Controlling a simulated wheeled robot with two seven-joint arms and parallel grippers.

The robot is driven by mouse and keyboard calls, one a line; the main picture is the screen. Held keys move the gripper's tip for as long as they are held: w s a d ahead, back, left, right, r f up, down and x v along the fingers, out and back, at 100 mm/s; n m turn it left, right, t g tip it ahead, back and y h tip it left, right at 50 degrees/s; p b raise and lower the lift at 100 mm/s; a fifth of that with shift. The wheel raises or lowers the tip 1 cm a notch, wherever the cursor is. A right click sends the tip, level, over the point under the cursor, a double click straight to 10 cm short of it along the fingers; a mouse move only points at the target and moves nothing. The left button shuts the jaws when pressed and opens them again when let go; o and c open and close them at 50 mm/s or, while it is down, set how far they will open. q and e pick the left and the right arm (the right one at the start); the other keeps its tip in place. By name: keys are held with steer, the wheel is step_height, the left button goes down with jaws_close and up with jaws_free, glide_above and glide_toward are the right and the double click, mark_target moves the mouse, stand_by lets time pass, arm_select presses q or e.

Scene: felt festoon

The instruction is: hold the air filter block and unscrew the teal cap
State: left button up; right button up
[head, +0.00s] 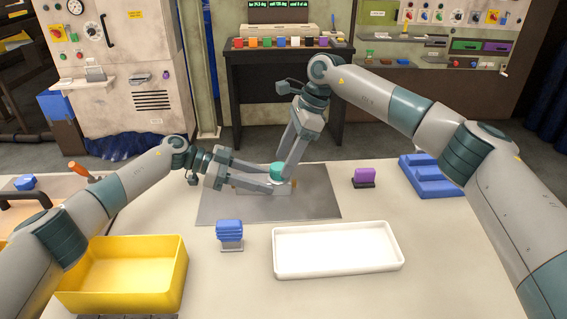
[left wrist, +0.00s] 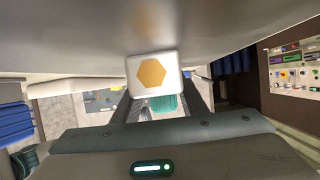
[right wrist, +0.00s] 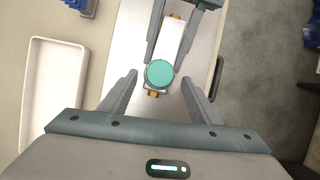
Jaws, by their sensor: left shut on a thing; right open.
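The air filter block (right wrist: 172,42) is white with orange bits at its ends and lies over the grey mat. Its end with an orange hexagon (left wrist: 152,74) faces the left wrist view. My left gripper (right wrist: 170,40) is shut on the block's sides. The round teal cap (head: 278,169) sits on top of the block, towards one end in the right wrist view (right wrist: 159,74). My right gripper (right wrist: 160,80) comes down from above, open, with its fingertips apart on either side of the cap. Contact with the cap does not show.
A grey mat (head: 318,200) lies under the block. A white tray (head: 340,268) and a yellow bin (head: 170,275) stand in front. A blue-topped piece (head: 230,232), a purple piece (head: 364,177) and a blue stepped holder (head: 430,180) stand around the mat.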

steer(key=v, duration=0.9)
steer(key=shift+d+r, duration=0.2)
steer(key=shift+r, duration=0.15)
arm_select(q)
steer(key=o, duration=1.3)
steer(key=shift+a, duration=0.1)
steer(key=v, duration=1.2)
